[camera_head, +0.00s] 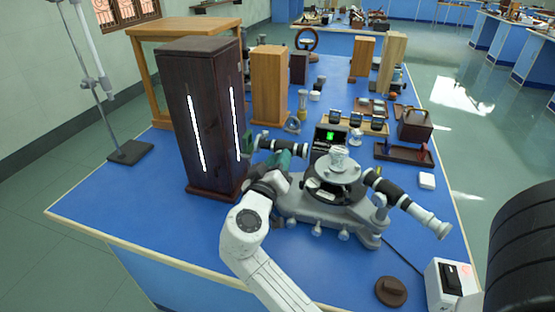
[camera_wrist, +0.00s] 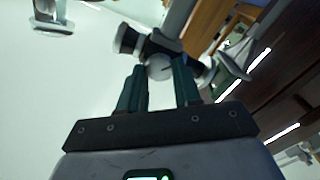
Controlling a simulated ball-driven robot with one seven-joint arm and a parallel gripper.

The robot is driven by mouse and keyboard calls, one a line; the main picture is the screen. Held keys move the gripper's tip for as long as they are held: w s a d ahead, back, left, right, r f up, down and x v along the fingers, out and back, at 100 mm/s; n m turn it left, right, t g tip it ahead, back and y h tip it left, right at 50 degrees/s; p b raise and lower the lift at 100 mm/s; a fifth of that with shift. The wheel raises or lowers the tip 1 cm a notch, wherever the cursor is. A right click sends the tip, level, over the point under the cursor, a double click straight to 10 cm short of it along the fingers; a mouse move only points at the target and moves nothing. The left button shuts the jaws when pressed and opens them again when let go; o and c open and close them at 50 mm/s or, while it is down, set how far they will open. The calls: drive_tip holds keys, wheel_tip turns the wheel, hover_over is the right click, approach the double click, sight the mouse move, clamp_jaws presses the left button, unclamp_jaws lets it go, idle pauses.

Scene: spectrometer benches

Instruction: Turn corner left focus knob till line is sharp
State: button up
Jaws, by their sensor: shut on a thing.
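The spectrometer (camera_head: 335,190) stands on the blue bench, with a round central table and two dark-and-silver tubes. My gripper (camera_head: 284,158) reaches its left tube from the front, beside the dark cabinet. In the wrist view my gripper (camera_wrist: 160,78) has its two teal fingers on either side of a round grey knob (camera_wrist: 159,67) under the tube (camera_wrist: 128,40). It is shut on this knob. The head view hides the knob behind my gripper. A small dark screen (camera_head: 329,136) behind the spectrometer shows a green mark, too small to judge its sharpness.
A tall dark cabinet (camera_head: 180,100) with two bright white strips stands close left of my gripper. A wooden block (camera_head: 269,90) and wooden frame stand behind. A switch box (camera_head: 451,282) and brown disc (camera_head: 391,291) lie at the front right. The front left bench is clear.

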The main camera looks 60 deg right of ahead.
drive_tip(key=shift+f+n+p, duration=0.15)
drive_tip(key=shift+n+p, duration=3.55)
drive_tip(key=shift+n, duration=2)
drive_tip(key=shift+f+n+p, duration=0.1)
drive_tip(key=shift+n+p, duration=3.6)
drive_tip(key=shift+n, duration=2)
drive_tip(key=shift+f, duration=0.1)
drive_tip(key=o, duration=1.1)
drive_tip(key=shift+c, duration=0.2)
drive_tip(key=shift+a, duration=0.1)
drive_tip(key=s+a+b, duration=0.1)
drive_tip(key=a+b, duration=0.1)
drive_tip(key=a, duration=0.8)
drive_tip(key=shift+s+a, duration=0.25)
drive_tip(key=shift+a, duration=0.05)
